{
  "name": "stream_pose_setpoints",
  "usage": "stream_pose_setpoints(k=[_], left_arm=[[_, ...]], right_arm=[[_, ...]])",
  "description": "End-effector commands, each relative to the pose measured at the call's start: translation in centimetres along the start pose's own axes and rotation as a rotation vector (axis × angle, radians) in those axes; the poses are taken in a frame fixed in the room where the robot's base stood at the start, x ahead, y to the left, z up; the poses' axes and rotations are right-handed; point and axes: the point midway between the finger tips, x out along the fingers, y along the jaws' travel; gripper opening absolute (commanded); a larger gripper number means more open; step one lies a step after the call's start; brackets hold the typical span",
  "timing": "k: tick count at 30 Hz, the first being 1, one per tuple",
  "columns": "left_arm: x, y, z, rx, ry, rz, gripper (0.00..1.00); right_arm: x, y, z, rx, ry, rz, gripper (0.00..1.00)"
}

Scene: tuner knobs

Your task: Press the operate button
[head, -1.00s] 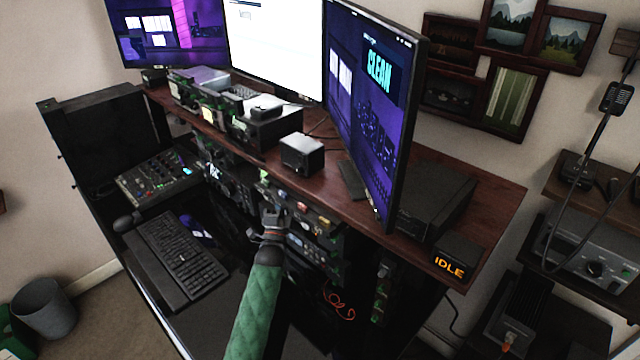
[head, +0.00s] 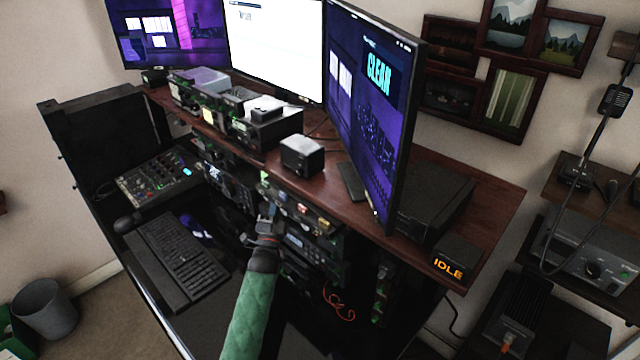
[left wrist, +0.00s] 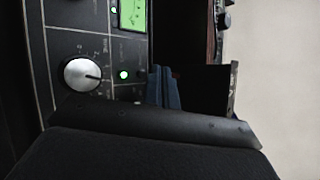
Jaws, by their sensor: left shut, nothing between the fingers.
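The front of a rack panel (head: 322,225) with small lit buttons shows under the desk shelf in the head view. I cannot make out which button is the operate button. My left gripper (head: 267,210) is at the left end of this panel, fingers shut and empty. In the left wrist view the shut blue-grey fingers (left wrist: 163,86) are beside a dark panel with a silver knob (left wrist: 82,75), a lit green light (left wrist: 124,74) and a green display (left wrist: 132,14). I cannot tell whether the fingertips touch the panel. My right gripper is not in view.
A dark wooden shelf (head: 480,195) overhangs the rack, with monitors (head: 362,110), a small black box (head: 302,155) and an orange IDLE sign (head: 448,267). A keyboard (head: 175,258) and mixer (head: 158,183) are at left. An orange cable (head: 338,300) hangs below.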

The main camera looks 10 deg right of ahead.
Motion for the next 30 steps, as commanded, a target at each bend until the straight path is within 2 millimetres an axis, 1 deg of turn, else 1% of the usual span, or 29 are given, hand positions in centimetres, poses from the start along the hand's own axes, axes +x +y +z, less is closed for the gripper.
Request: stream_pose_setpoints(k=[16,30], left_arm=[[-3.0,-2.3,2.3,0.0,0.0,0.0,0.0],[-3.3,-2.4,2.4,0.0,0.0,0.0,0.0]], right_arm=[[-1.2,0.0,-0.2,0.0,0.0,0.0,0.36],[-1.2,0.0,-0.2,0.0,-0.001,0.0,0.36]])
